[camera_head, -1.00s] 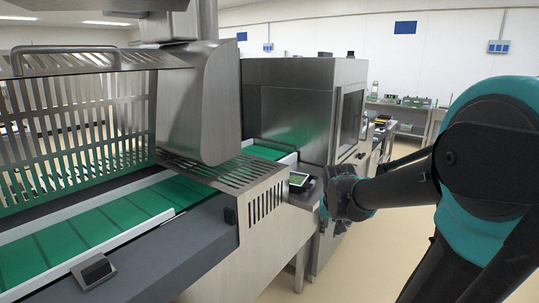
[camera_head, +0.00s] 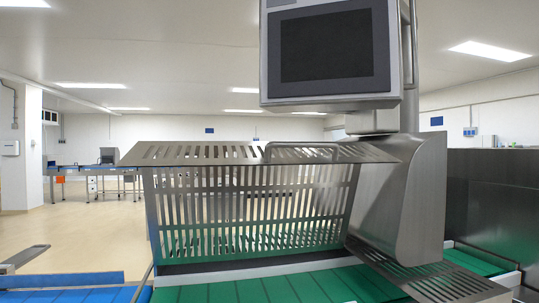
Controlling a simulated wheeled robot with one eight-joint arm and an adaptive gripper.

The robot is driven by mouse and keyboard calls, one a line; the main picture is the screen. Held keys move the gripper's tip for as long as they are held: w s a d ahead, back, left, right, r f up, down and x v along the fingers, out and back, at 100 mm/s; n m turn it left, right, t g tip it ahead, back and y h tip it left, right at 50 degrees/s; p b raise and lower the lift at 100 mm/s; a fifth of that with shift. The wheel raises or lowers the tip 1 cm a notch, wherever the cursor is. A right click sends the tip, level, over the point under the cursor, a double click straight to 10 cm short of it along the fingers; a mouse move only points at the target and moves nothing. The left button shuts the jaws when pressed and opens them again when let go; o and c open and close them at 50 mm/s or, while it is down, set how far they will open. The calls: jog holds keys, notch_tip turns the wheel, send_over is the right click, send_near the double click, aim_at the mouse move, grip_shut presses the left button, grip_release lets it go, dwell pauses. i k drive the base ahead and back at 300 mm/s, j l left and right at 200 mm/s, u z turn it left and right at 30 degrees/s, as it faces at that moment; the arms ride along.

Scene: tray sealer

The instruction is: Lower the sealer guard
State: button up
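The sealer guard (camera_head: 250,203) is a slotted stainless-steel cover in the middle of the head view. It stands raised, with its top panel (camera_head: 200,153) sticking out about level, high above the green conveyor belt (camera_head: 270,290). A bar handle (camera_head: 300,147) runs along the top panel's near edge. The belt is open to view under the guard. My gripper is not in view now, and nothing is seen touching the guard or its handle.
A control screen (camera_head: 335,47) hangs above the guard, near the handle. A steel housing (camera_head: 405,205) stands at the guard's right, with a slotted plate (camera_head: 430,280) below. A blue belt (camera_head: 70,281) lies at lower left. Open floor (camera_head: 90,230) shows beyond.

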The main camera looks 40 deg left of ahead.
aim_at(141, 155)
jog(key=u, duration=1.55)
jog(key=l, duration=0.2)
jog(key=k, duration=0.05)
